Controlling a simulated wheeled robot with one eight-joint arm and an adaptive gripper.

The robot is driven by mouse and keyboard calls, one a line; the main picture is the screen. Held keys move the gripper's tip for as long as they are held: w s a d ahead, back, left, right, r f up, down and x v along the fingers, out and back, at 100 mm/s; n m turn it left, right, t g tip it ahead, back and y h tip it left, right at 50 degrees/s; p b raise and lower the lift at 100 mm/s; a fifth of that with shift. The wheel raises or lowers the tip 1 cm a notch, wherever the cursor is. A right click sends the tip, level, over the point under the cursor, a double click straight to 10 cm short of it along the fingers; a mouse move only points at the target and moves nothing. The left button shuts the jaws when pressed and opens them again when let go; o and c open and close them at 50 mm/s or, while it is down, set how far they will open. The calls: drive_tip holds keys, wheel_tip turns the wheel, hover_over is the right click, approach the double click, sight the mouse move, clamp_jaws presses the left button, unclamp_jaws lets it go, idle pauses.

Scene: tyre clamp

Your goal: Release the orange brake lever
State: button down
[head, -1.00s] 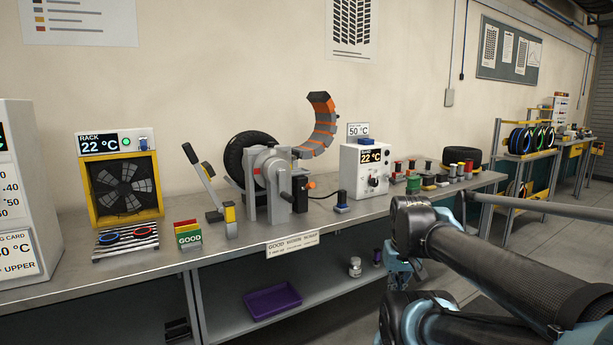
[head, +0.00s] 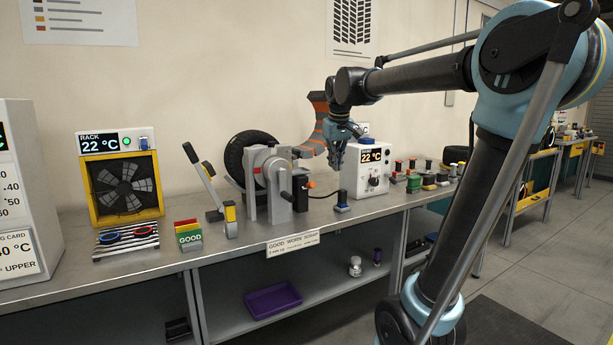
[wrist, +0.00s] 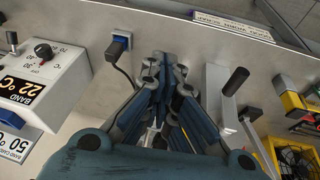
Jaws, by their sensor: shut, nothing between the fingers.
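The tyre clamp (head: 279,190) stands on the bench, a grey metal frame with a black tyre (head: 236,160) behind it and a dark crank on its front. In the wrist view my shut fingers (wrist: 165,65) point over the bench. I cannot make out the lever there. The crank's black handle (wrist: 236,81) shows beside them.
The band heater box (head: 366,172) stands just right of my gripper. A blue-based black plug (head: 342,201) sits at the bench front. A grey lever (head: 200,174) stands left of the clamp.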

wheel_tip(320, 180, up, 6)
drive_tip(key=n, duration=0.2)
hover_over(309, 186)
drive_tip(key=a, duration=0.2)
drive_tip(key=shift+s+y, duration=0.3)
drive_tip(key=shift+s, duration=0.1)
drive_tip(key=shift+d+f, duration=0.1)
drive_tip(key=x, duration=0.4)
drive_tip(key=d+x, duration=0.1)
drive_tip(key=x, duration=0.3)
drive_tip(key=s+x, duration=0.1)
drive_tip(key=x, duration=0.3)
drive_tip(key=shift+d+f, duration=0.2)
drive_tip(key=shift+f, duration=0.15)
drive_tip(key=shift+s+d+f+t, duration=0.1)
drive_tip(key=shift+d+f+t, duration=0.1)
drive_tip(key=shift+f+t, duration=0.15)
drive_tip(key=shift+s+a, duration=0.15)
